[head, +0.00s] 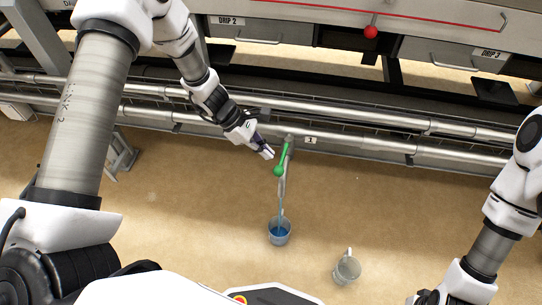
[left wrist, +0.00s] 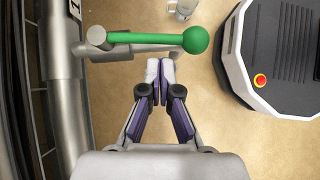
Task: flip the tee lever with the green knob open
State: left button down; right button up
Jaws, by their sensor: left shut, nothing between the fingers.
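The green lever with its round green knob (head: 279,170) sits on a metal tee branching off the lower pipe, by a small tag marked 1. In the left wrist view the green knob (left wrist: 195,40) is at the right end of the lever, which lies along the metal outlet pipe. My left gripper (head: 268,153) is shut and empty, just left of the lever in the head view. Its closed fingertips (left wrist: 160,66) also show in the left wrist view, beside the lever and short of the knob, apparently not touching. My right gripper's fingers are out of view.
A bucket with blue contents (head: 279,232) stands below the tee outlet, with a thin bluish streak above it. A pale mug-like container (head: 347,269) stands to its right. Long metal pipes (head: 370,140) run across. A red knob (head: 371,32) is higher up.

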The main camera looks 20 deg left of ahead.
aim_at(281, 160)
pick_arm(q)
jog(key=shift+d+f, duration=0.1)
jog(key=shift+d, duration=0.75)
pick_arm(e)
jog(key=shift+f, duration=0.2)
pick_arm(q)
jog(key=shift+d+f, duration=0.15)
jog(key=shift+d, duration=0.15)
jog(key=shift+s+d+b, duration=0.1)
jog(key=shift+d+b, duration=0.25)
jog(key=shift+d, duration=0.2)
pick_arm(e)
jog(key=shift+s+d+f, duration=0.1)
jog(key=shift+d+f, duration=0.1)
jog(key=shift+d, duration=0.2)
